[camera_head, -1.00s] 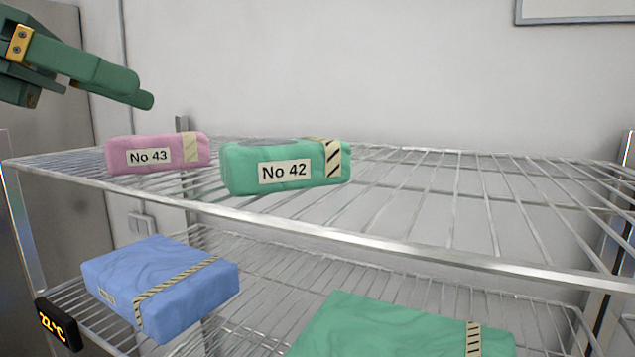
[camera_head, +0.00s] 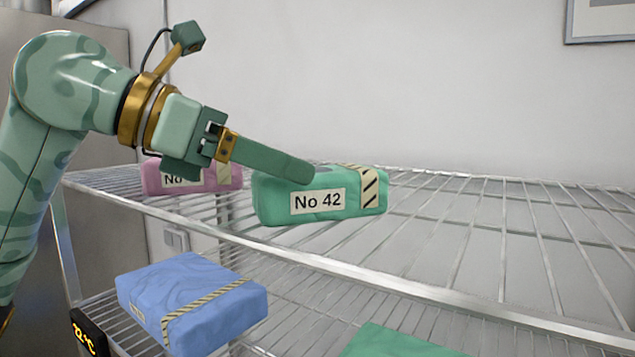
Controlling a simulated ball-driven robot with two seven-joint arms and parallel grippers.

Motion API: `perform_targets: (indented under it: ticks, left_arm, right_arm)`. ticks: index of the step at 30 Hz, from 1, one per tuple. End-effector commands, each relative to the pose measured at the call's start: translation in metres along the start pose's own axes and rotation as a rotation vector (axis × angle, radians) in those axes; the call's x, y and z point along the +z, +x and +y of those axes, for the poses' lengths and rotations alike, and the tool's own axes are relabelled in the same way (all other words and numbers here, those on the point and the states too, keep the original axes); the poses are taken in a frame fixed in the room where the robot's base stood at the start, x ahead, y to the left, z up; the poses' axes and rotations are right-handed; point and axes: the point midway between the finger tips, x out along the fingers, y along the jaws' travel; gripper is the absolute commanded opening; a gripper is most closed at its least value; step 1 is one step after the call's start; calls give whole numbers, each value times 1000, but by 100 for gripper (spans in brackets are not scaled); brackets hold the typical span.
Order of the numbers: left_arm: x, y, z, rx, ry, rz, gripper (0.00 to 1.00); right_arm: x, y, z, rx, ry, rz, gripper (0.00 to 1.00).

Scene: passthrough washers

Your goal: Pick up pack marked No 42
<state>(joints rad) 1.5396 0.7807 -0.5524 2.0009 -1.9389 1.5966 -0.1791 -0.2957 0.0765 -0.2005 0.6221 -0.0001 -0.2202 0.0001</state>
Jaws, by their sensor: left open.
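The green pack marked No 42 (camera_head: 320,206) lies on the top wire shelf, its white label facing me and a striped tape band near its right end. My left gripper (camera_head: 300,170) reaches in from the left, its visible finger over the top left part of this pack. The other finger is not clearly seen. The gripper is open and holds nothing. I cannot tell whether the finger touches the pack. My right gripper is not in view.
A pink pack (camera_head: 222,180) sits left of the green one, partly hidden behind my gripper. The wire shelf (camera_head: 470,232) is bare to the right. A blue pack (camera_head: 190,300) and another green pack (camera_head: 395,343) lie on the lower shelf.

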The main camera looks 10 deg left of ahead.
Motion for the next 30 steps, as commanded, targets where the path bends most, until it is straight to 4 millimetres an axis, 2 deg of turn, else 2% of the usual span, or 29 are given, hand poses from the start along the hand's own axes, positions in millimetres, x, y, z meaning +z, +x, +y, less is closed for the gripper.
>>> perform_targets:
  ticks: [3, 6, 14, 15, 21, 30]
  left_arm:
    - [4, 20, -3, -7, 0, 2, 91]
    - [3, 33, -2, -4, -1, 2, 91]
    - [0, 40, -2, -1, 0, 1, 91]
    - [0, 40, -2, -1, 0, 1, 88]
    - [1, 39, -2, -1, 0, 1, 35]
    - [2, 39, -2, -1, 1, -1, 35]
  right_arm:
    - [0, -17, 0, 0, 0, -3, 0]
    - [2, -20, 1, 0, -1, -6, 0]
    - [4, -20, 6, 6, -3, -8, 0]
    - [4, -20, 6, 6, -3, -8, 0]
    - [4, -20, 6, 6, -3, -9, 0]
    - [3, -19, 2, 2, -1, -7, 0]
